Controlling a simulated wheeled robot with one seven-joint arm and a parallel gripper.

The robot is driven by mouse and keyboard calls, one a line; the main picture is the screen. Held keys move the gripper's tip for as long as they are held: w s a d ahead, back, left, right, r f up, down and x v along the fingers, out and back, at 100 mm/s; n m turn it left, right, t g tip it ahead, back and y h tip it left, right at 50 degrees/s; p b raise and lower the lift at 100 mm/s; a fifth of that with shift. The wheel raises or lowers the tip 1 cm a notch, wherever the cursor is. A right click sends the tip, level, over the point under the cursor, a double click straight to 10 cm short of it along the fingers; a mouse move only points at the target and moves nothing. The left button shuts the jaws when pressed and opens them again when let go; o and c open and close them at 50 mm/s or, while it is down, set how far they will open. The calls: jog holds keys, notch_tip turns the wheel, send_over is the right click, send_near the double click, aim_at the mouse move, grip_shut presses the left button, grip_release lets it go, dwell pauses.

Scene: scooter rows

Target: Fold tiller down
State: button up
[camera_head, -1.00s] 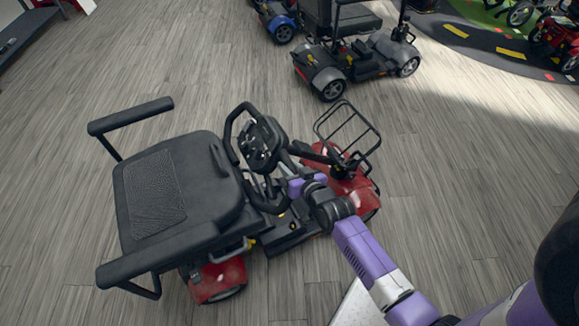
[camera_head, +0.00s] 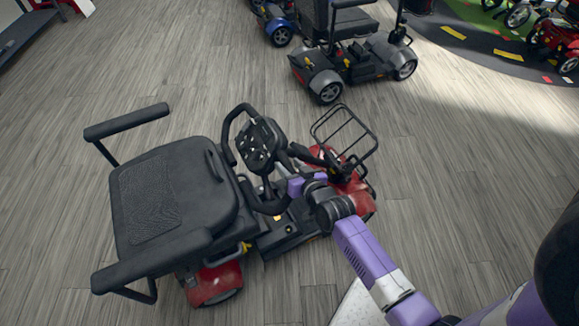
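The tiller (camera_head: 260,146) of the red scooter leans back over the seat's front edge. It has a black loop handlebar and a control panel. The red scooter (camera_head: 215,282) stands in the middle left, with its black seat (camera_head: 160,200) at left and a wire basket (camera_head: 345,137) at its front. My purple and black arm reaches in from the lower right. Its end is at the tiller's lower side, near the handlebar's lower loop. My gripper's fingers are hidden there, so I cannot tell whether they hold the tiller.
A grey and black scooter (camera_head: 355,55) stands at the top, with a blue one (camera_head: 279,32) beside it. Several small red vehicles (camera_head: 555,35) stand on a road-pattern mat (camera_head: 470,45) at top right. The wooden floor is clear at left and right.

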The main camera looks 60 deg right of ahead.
dwell(0.4)
jog(key=v, duration=0.7)
jog(key=shift+s+a+r, duration=0.1)
jog(key=shift+s+a, duration=0.1)
jog(key=shift+s, duration=0.1)
dwell(0.3)
